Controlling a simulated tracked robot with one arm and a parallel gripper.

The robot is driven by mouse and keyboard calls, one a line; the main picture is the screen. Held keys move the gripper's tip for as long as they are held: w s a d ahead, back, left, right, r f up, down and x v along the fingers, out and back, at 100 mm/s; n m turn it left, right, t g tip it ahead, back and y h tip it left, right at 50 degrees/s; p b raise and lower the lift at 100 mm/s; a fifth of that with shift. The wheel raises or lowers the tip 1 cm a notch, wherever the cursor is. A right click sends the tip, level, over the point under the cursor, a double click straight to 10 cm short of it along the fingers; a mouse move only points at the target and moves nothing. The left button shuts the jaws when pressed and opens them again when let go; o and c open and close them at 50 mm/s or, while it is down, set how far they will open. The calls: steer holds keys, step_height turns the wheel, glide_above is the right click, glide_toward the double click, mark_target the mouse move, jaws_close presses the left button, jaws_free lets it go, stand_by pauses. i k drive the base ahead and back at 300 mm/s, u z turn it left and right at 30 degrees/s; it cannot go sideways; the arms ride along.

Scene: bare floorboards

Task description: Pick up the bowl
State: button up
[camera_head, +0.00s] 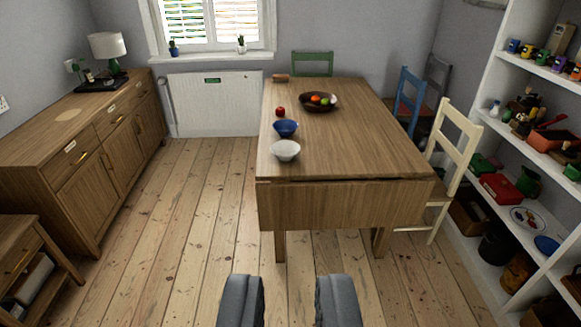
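A white bowl (285,150) stands on the near left part of the wooden table (350,145). A blue bowl (285,128) stands just behind it. A wider dark bowl (318,102) with several fruits in it stands farther back. The frames do not show which bowl is meant. My gripper (290,300) is at the bottom of the view, with its two grey fingers apart and nothing between them. It is over the floor in front of the table, well short of the bowls.
A red apple (280,111) lies behind the blue bowl. Chairs, one blue (409,100) and one cream (454,145), stand at the table's right. A sideboard (85,160) lines the left, shelves (515,205) the right. The floorboards (185,250) left of the table are clear.

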mark_target(285, 128)
steer(key=i, duration=3.3)
steer(key=u, duration=0.05)
